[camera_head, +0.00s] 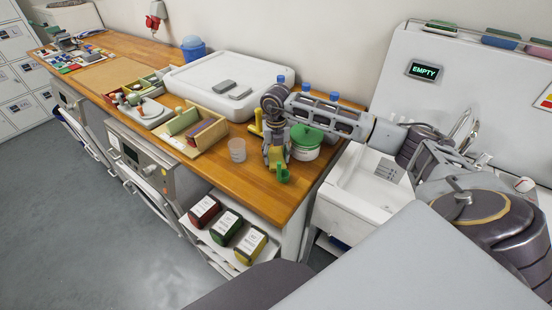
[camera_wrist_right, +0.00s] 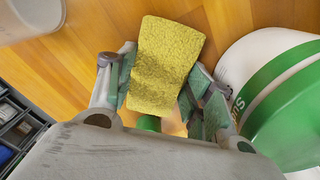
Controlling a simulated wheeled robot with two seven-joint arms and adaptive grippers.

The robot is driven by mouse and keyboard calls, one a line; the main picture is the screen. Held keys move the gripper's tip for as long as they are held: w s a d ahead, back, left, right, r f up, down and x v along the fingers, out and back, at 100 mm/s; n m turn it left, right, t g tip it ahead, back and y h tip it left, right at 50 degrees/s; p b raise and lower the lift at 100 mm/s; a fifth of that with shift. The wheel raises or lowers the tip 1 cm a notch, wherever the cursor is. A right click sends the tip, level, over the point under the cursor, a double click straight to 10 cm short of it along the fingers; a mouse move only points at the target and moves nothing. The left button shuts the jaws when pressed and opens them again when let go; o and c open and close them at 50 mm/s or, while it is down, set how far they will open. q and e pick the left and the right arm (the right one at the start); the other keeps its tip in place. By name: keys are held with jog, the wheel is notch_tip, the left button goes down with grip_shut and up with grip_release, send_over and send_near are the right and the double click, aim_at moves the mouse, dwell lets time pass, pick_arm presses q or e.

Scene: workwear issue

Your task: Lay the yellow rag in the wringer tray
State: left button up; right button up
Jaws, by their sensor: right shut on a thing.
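The yellow rag (camera_wrist_right: 165,65) is between the two fingers of my right gripper (camera_wrist_right: 150,95) in the right wrist view, above the wooden counter. In the head view the right gripper (camera_head: 277,160) points down near the counter's front edge, with a bit of yellow between its fingers. It is shut on the rag. A large white tray (camera_head: 200,98) with two grey blocks on it lies at the back of the counter, left of the gripper; I cannot tell whether it is the wringer tray. My left gripper is not in view.
A white tub with a green lid (camera_head: 307,140) stands close right of the gripper. A small green item (camera_head: 283,175) is just below it. A clear cup (camera_head: 237,149) and a wooden divided box (camera_head: 205,134) stand to the left. A white sink (camera_head: 350,190) is at the right.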

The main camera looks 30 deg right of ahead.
aim_at(276, 156)
notch_tip(276, 156, up, 10)
jog(key=shift+b, duration=0.4)
dwell(0.4)
dwell(0.5)
